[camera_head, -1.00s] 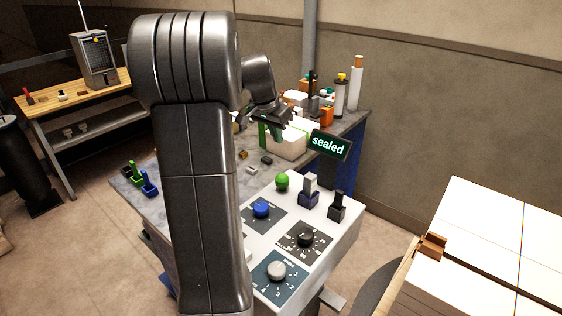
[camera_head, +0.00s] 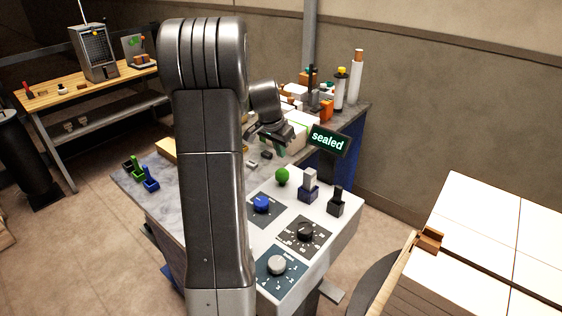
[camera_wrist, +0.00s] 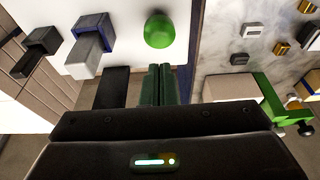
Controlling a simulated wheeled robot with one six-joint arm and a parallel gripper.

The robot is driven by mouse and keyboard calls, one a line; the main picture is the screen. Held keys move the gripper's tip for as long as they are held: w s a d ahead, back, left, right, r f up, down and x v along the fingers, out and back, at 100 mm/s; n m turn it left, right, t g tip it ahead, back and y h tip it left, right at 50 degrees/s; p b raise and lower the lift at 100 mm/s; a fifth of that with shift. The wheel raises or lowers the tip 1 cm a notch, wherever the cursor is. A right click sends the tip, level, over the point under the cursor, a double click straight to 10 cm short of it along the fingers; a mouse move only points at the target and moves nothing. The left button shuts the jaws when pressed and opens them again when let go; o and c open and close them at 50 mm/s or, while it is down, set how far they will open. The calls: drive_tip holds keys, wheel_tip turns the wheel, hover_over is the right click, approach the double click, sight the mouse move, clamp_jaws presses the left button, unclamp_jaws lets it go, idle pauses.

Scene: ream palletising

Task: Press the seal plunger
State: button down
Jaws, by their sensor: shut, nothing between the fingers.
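A green round knob (camera_head: 282,176), which looks like the plunger, stands on the white control panel (camera_head: 325,233). It also shows in the wrist view (camera_wrist: 158,30), just beyond my fingertips. A sign (camera_head: 328,140) behind the panel reads "sealed" in lit letters. My gripper (camera_head: 270,147) is above the back of the bench, behind the knob and apart from it. In the wrist view its two dark green fingers (camera_wrist: 163,84) are together with nothing between them. Whether the knob is pressed down cannot be told.
A grey lever in a blue base (camera_head: 309,186) and a black lever (camera_head: 336,202) stand right of the knob. Blue (camera_head: 262,204), black (camera_head: 305,232) and silver (camera_head: 277,264) dials lie in front. Small blocks and a green bracket (camera_wrist: 268,100) are on the bench. White-topped stacks (camera_head: 480,235) stand at right.

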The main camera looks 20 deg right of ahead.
sight(281, 172)
drive_tip(key=x, duration=0.3)
drive_tip(key=p+x, duration=0.1)
drive_tip(key=x, duration=0.1)
drive_tip(key=shift+s+a+f, duration=0.2)
drive_tip(key=shift+a+f, duration=0.15)
drive_tip(key=shift+f, duration=0.05)
wheel_tip(281, 172, down, 3)
drive_tip(key=b, duration=0.3)
drive_tip(key=shift+r, duration=0.15)
drive_tip(key=shift+s, duration=0.1)
wheel_tip(281, 172, up, 5)
drive_tip(key=p, duration=0.2)
drive_tip(key=shift+p, duration=0.35)
drive_tip(key=b+v, duration=0.2)
drive_tip(key=v, duration=0.7)
drive_tip(key=shift+a+r, duration=0.15)
drive_tip(key=shift+r, duration=0.05)
